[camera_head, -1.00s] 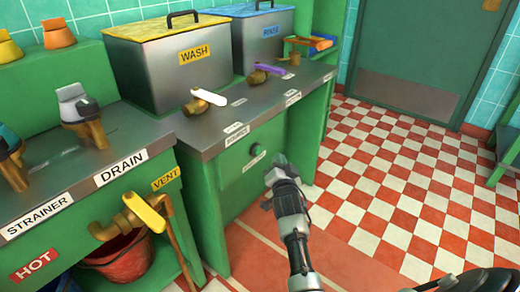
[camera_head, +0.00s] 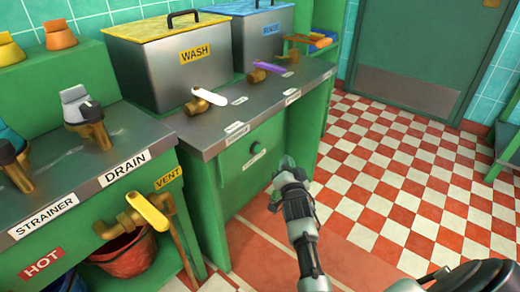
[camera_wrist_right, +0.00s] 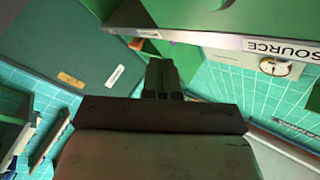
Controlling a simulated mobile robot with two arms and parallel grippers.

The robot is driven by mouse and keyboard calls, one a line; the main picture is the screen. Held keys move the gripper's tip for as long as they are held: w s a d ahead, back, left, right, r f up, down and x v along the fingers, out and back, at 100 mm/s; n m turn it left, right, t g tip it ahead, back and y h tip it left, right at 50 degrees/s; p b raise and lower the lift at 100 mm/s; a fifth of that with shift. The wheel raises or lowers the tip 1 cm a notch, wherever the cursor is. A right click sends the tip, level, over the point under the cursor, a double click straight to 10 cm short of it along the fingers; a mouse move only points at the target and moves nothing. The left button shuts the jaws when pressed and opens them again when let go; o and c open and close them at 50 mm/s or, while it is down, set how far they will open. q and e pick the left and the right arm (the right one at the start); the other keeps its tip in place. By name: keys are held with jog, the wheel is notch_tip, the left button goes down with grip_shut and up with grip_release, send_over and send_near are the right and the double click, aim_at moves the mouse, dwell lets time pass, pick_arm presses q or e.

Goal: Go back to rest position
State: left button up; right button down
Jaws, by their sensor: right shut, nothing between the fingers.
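My right gripper (camera_head: 288,164) is in the middle of the head view, in front of the green cabinet (camera_head: 270,185) and below the counter edge. It is shut and empty. In the right wrist view its fingers (camera_wrist_right: 162,75) show close together at the centre, with nothing between them. My left gripper does not show in the head view.
The steel WASH tank (camera_head: 180,75) and blue-lidded tank (camera_head: 262,38) stand on the counter (camera_head: 232,110). Valves with white (camera_head: 210,96) and purple handles stick out there. A yellow-handled VENT valve (camera_head: 146,212) and red bucket (camera_head: 125,255) are at left. The checkered floor (camera_head: 400,180) is open.

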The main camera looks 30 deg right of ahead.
dwell(0.3)
